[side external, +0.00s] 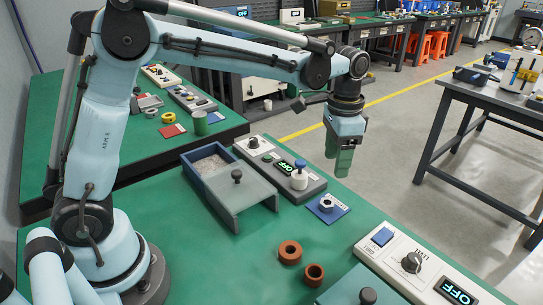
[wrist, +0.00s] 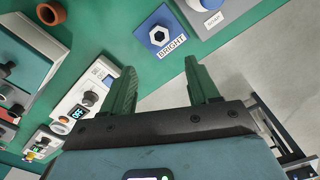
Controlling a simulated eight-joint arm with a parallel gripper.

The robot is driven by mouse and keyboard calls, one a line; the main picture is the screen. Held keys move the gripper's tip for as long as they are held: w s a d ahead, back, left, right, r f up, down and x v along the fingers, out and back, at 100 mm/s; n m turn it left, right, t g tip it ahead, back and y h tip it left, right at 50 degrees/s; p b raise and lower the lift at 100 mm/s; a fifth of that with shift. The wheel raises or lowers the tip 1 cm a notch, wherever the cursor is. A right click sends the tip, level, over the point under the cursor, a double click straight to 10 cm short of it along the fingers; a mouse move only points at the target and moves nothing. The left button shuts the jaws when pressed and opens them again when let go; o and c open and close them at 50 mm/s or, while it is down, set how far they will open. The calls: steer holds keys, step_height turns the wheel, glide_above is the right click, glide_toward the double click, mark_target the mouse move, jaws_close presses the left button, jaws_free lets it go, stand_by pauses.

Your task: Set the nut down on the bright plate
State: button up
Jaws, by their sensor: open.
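The nut (wrist: 157,35) is a pale metal hexagon with a dark hole. It lies flat on the blue plate (wrist: 150,24), whose white label reads BRIGHT. In the side external view, the nut (side external: 326,206) and the blue plate (side external: 318,213) are on the green bench, in front of a grey instrument. My gripper (side external: 343,165) is raised above the bench, to the right of and higher than the plate, fingers pointing down. In the wrist view, the two green fingers of my gripper (wrist: 161,76) are spread wide with nothing between them. The gripper is apart from the nut.
Two brown rings (side external: 290,252) (side external: 314,274) lie in front. A white control panel (side external: 397,256) stands front right. The bench around the plate's front is clear.

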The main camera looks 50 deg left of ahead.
steer(key=s+a+n+t, duration=0.3)
steer(key=s+a, duration=0.1)
steer(key=s, duration=0.4)
steer(key=s+a+r+n+t, duration=0.1)
steer(key=s+a+n+t, duration=0.2)
steer(key=s, duration=0.5)
steer(key=shift+a+r+t, duration=0.15)
steer(key=shift+a+t, duration=0.25)
steer(key=shift+t, duration=0.2)
